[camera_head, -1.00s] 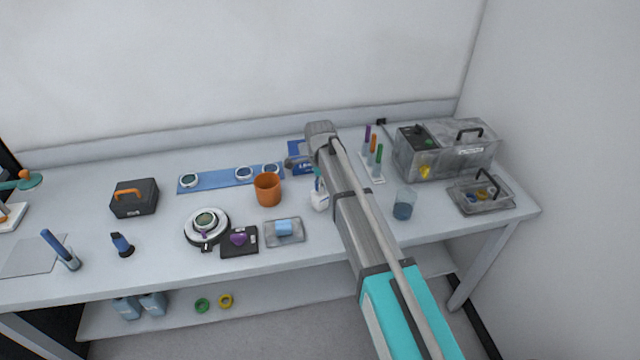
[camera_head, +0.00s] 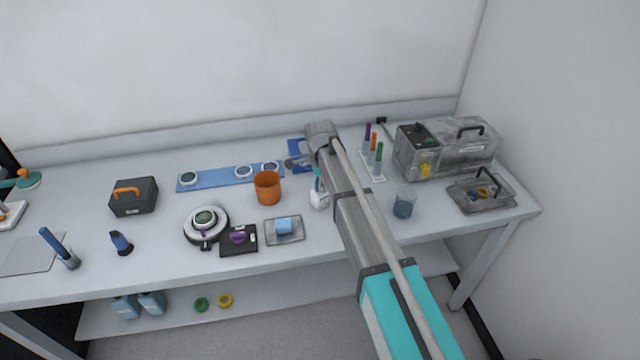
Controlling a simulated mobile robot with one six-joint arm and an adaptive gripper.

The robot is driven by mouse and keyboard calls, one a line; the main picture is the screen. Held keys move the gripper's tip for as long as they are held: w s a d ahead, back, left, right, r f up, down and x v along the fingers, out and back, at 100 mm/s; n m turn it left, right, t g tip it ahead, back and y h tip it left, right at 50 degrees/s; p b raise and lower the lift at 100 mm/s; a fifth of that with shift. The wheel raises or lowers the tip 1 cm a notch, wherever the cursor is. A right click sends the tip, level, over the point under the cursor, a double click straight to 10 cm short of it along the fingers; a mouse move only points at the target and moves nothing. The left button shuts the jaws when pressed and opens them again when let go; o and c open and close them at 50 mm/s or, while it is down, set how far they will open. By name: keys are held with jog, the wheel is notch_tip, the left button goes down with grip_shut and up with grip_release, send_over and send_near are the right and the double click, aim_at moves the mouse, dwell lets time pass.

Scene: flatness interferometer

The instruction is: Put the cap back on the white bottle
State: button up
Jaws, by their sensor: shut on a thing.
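The white bottle (camera_head: 318,200) stands upright on the table, just left of my arm, which hides part of it. A small teal piece (camera_head: 318,184), which looks like the cap, shows directly above the bottle's top. I cannot tell whether it touches the neck. My gripper (camera_head: 317,174) is at the end of my arm, above the bottle, and mostly hidden behind the arm's links. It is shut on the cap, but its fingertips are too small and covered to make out.
An orange cup (camera_head: 267,188) stands close left of the bottle. A tray with a blue block (camera_head: 284,239) lies in front. A blue strip (camera_head: 214,180) lies behind left.

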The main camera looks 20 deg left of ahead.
jog(key=o, duration=0.7)
jog(key=shift+o, duration=0.2)
jog(key=shift+o, duration=1.3)
jog(key=shift+r, duration=0.15)
jog(key=shift+r+p, duration=3.35)
jog(key=shift+p, duration=0.2)
